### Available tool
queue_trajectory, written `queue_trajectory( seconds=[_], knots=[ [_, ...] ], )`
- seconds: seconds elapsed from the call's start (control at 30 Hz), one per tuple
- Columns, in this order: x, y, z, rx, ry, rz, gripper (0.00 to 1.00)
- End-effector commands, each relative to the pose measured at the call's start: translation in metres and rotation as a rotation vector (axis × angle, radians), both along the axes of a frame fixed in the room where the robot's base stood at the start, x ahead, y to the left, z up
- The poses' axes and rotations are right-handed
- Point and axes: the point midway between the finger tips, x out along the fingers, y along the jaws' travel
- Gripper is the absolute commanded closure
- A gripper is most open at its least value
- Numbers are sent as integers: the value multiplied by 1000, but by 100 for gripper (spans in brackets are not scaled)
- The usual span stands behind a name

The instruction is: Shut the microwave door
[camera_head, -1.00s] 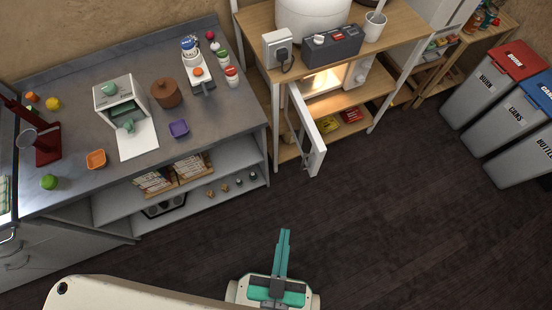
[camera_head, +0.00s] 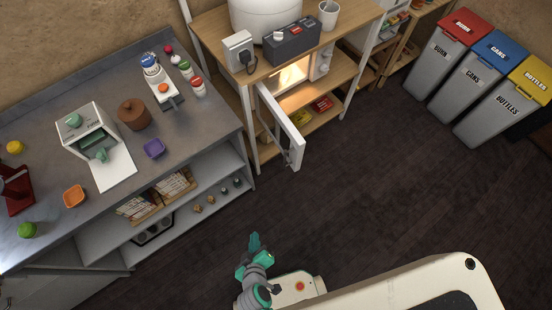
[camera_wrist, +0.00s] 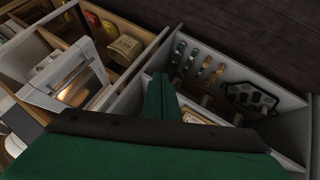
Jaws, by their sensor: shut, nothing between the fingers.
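The microwave (camera_head: 318,66) sits on a shelf of the wooden rack, its inside lit. Its white door (camera_head: 291,140) stands wide open, swung out toward the floor in front. In the wrist view, the white door (camera_wrist: 52,88) shows at the left, with a lit window. My gripper (camera_head: 254,240) is shut and empty. It is over the dark floor, in front of the door and apart from it. In the wrist view, my gripper's green fingers (camera_wrist: 161,92) are together and point toward the shelves.
A grey counter (camera_head: 110,95) with open shelves stands left of the rack. A power box (camera_head: 290,42) and a white pot (camera_head: 262,15) are above the microwave. Several bins, including the red-lidded one (camera_head: 452,50), stand at the right. The floor (camera_head: 370,190) between is clear.

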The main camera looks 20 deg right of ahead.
Motion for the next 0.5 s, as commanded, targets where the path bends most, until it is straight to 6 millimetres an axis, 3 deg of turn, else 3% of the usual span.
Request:
queue_trajectory(
  seconds=[0.1, 0.23, 0.37, 0.5],
  knots=[
    [28, -9, -31, -185, 75, -1, 100],
    [60, -24, -42, -402, 125, -37, 100],
    [97, -36, -28, -623, 131, -110, 100],
    [134, -40, 10, -841, 89, -225, 100]
  ],
)
